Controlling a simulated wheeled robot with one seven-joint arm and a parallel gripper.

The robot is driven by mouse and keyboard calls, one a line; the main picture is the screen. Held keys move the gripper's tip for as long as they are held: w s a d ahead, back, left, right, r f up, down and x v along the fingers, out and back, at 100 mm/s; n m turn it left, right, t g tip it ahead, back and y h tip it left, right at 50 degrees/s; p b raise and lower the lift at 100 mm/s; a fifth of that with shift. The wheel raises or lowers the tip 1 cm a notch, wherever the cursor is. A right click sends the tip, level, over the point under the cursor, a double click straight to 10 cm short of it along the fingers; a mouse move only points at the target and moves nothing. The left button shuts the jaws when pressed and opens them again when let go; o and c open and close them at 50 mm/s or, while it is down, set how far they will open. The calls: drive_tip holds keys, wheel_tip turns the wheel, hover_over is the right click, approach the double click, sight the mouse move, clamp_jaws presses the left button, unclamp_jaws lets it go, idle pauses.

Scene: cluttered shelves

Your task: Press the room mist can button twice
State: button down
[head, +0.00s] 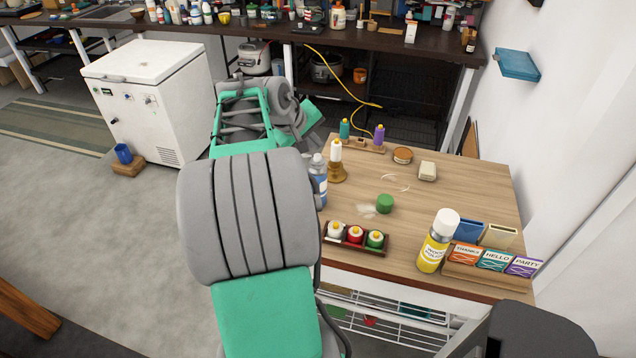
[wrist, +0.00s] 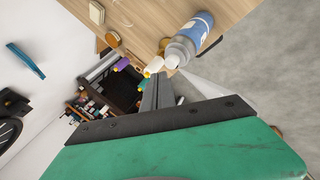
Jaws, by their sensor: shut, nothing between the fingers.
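The can stands well to the right of my arm.
A white chest freezer (head: 150,95) stands left. The table's right middle is clear.

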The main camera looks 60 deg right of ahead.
drive_tip(key=shift+r+p, duration=2.2)
drive_tip(key=shift+r, duration=0.45)
drive_tip(key=shift+f, duration=0.1)
